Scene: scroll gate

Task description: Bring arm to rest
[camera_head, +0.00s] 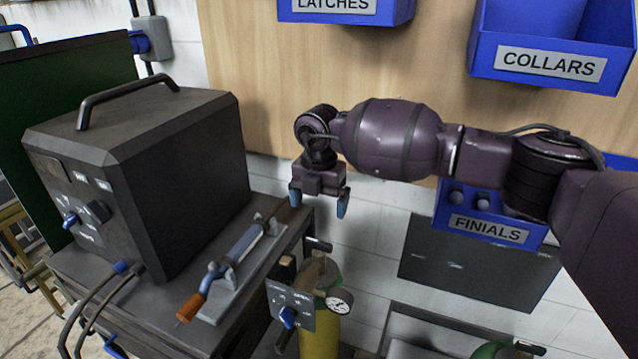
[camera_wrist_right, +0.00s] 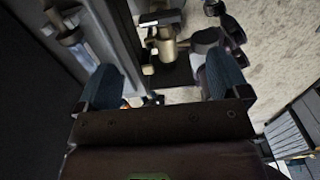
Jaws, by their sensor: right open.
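My right arm, dark purple, comes in from the right in the head view. In the right wrist view the gripper (camera_wrist_right: 165,88) also shows both blue fingers spread, with the cylinder top and floor below. My left gripper is in neither view.
A yellow-green gas cylinder (camera_head: 318,335) with a gauge (camera_head: 339,301) stands below the gripper. Blue bins COLLARS (camera_head: 550,64) and FINIALS (camera_head: 490,229) flank the arm.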

